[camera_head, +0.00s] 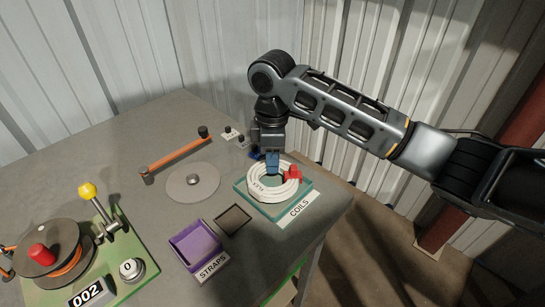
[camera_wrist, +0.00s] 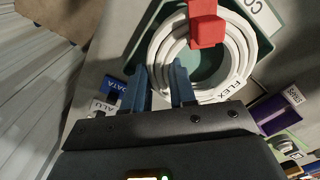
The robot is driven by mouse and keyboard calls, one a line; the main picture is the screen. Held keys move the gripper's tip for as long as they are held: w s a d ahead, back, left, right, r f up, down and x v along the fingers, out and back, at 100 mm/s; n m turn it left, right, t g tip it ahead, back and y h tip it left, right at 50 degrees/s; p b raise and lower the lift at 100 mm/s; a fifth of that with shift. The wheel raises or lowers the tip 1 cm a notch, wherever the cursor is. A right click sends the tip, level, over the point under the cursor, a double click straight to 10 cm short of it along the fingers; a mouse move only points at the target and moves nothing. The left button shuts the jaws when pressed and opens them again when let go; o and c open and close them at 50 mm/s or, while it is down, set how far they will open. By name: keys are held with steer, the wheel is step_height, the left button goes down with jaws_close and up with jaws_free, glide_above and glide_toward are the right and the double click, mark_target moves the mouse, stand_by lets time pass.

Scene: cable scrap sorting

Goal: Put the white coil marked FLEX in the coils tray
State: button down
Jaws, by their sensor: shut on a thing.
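The white coil marked FLEX (camera_head: 262,190) is a round ring of cable with a red clip (camera_head: 292,172) on it. It is inside the outline of the teal coils tray (camera_head: 242,188), which has a COILS label (camera_head: 299,207). My gripper (camera_head: 272,167) points down at the coil's far side, its blue fingers shut on the ring. In the wrist view the fingers (camera_wrist: 160,72) stand on either side of the coil's wall (camera_wrist: 232,83), and the teal tray floor shows through the ring. I cannot tell whether the coil touches the tray floor.
A purple STRAPS tray (camera_head: 196,245) and a small dark tray (camera_head: 233,220) lie nearer. A grey disc (camera_head: 192,182) and an orange bar (camera_head: 177,155) lie left. A green reel stand (camera_head: 125,245) fills the near left. Small DATA (camera_wrist: 112,90) and ALU (camera_wrist: 100,107) labels stand behind the gripper.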

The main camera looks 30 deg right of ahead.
steer(key=shift+f, duration=0.55)
stand_by(0.4)
steer(key=c, duration=0.8)
jaws_free()
step_height(320, 180, up, 7)
steer(key=p, duration=0.6)
